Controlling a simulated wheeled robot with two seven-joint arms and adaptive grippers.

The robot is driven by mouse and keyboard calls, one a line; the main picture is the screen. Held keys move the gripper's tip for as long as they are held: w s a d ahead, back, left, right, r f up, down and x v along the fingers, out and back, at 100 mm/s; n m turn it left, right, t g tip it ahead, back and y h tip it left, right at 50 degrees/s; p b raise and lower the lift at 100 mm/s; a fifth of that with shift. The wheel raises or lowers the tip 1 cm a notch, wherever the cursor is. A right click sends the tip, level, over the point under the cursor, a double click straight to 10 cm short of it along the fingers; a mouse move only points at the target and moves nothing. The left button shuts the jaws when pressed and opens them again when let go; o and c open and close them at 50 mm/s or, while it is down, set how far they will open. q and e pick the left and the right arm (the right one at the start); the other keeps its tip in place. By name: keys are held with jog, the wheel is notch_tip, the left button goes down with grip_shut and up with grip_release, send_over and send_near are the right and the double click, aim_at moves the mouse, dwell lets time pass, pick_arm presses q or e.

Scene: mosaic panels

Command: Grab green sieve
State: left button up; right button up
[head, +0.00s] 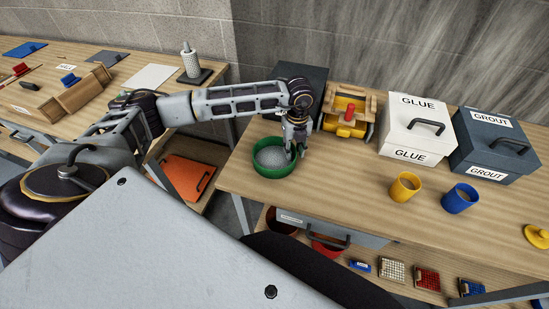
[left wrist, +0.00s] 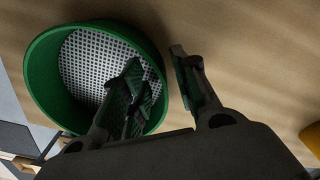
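The green sieve (head: 262,171) is a round green tub with a grey mesh bottom. It stands on the wooden table near its left front corner. My left gripper (head: 296,149) is at the sieve's right side, pointing down. In the left wrist view, the sieve (left wrist: 40,85) fills the upper left. The left gripper (left wrist: 165,75) is open there, with one finger over the inside of the sieve and the other outside, and the rim wall between them. A gap shows between the wall and the outer finger. My right gripper is not in view.
A yellow-and-wood device (head: 347,112) and a dark box (head: 303,74) stand behind the sieve. A white GLUE box (head: 417,128), a dark GROUT box (head: 494,143), a yellow cup (head: 404,187) and a blue cup (head: 459,198) stand to the right. Bare table lies right of the sieve.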

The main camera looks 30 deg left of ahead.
pick_arm(q)
jog(key=shift+c, duration=0.4)
grip_shut()
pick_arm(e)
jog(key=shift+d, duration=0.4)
pick_arm(q)
jog(key=shift+r, duration=0.1)
notch_tip(320, 180, up, 8)
jog(key=shift+r+b, duration=0.25)
jog(key=shift+b, duration=0.4)
jog(key=shift+r, duration=0.7)
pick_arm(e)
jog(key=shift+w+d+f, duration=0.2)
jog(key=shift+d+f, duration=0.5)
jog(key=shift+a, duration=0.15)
